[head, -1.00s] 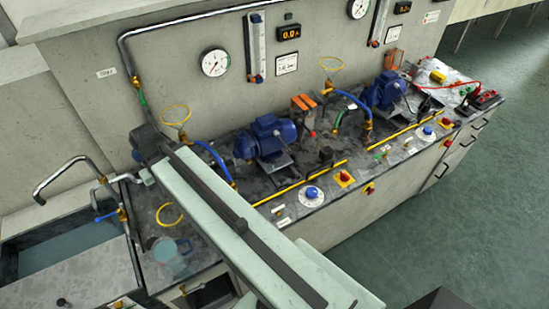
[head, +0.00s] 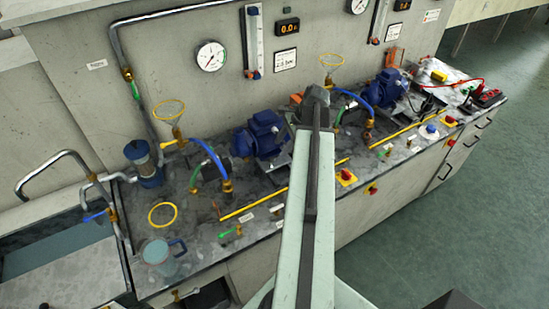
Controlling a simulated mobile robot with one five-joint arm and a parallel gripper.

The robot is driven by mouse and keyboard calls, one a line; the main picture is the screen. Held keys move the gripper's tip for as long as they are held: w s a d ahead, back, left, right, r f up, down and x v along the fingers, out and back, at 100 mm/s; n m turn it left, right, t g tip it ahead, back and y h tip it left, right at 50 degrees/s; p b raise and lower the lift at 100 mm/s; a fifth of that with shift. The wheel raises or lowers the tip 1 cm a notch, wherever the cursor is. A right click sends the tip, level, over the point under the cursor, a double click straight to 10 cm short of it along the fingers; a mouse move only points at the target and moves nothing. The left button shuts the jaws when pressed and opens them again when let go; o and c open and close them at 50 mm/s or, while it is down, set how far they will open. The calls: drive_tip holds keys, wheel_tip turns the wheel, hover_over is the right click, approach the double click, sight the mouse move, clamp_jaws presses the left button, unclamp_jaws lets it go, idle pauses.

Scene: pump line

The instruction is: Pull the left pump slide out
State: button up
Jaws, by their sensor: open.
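The left pump (head: 258,136) is a blue motor with a pump head, standing on the grey worktop left of my arm. A grey base plate (head: 283,160) shows at its right side. I cannot tell for certain which part is its slide. A blue hose (head: 213,155) and a green hose (head: 198,145) come down beside the pump head. A yellow strip (head: 245,208) runs along the worktop in front of it. My pale arm reaches up the middle of the picture and ends in a dark joint right of the pump. My gripper is not visible, and its relation to the pump is hidden.
A second blue pump (head: 386,88) stands farther right. A blue canister (head: 145,163), a clear jug (head: 163,255) and a yellow ring (head: 162,215) are at left, near the sink (head: 62,252). A gauge (head: 211,57) is on the back wall. Open floor lies right.

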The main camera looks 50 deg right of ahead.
sight(273, 158)
drive_tip(key=b+x, duration=0.6)
drive_tip(key=x, duration=0.1)
drive_tip(key=shift+f, duration=0.35)
drive_tip(key=shift+w+r, duration=0.1)
drive_tip(key=shift+r, duration=0.05)
clamp_jaws()
idle(0.7)
